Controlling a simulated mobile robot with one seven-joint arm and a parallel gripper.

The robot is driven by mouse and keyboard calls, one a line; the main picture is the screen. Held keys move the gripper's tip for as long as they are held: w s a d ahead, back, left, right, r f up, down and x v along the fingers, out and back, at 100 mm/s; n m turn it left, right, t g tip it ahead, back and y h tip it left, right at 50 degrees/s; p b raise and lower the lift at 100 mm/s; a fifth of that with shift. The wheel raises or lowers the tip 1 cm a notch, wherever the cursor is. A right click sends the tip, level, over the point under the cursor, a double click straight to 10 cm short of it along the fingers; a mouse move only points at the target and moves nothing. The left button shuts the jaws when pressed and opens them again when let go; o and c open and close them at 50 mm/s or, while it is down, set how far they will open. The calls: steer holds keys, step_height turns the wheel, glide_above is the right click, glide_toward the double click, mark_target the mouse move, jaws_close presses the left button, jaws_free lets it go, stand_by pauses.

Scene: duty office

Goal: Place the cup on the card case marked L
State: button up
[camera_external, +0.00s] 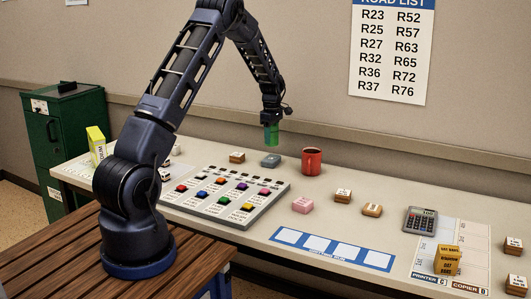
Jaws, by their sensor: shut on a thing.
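My gripper (271,121) points down above the back part of the desk. It is shut on a green, see-through cup (272,135), held upright in the air. A blue-grey case (270,160) lies on the desk a little below the cup, with a visible gap between them. Other small cases with white labels lie about: a brown one (237,157), a pink one (302,205), a tan one (343,196) and an orange-tan one (372,210). Their letters are too small to read, so I cannot tell which is marked L.
A red mug (312,162) stands close right of the blue-grey case. A button panel (258,212) lies in front. A calculator (420,220), a blue-framed strip (334,248) and brown blocks (448,261) are to the right. A yellow carton (97,146) stands left.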

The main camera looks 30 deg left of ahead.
steer(key=shift+f, duration=2.8)
steer(key=o, duration=1)
steer(key=shift+f, duration=0.15)
steer(key=shift+c, duration=0.2)
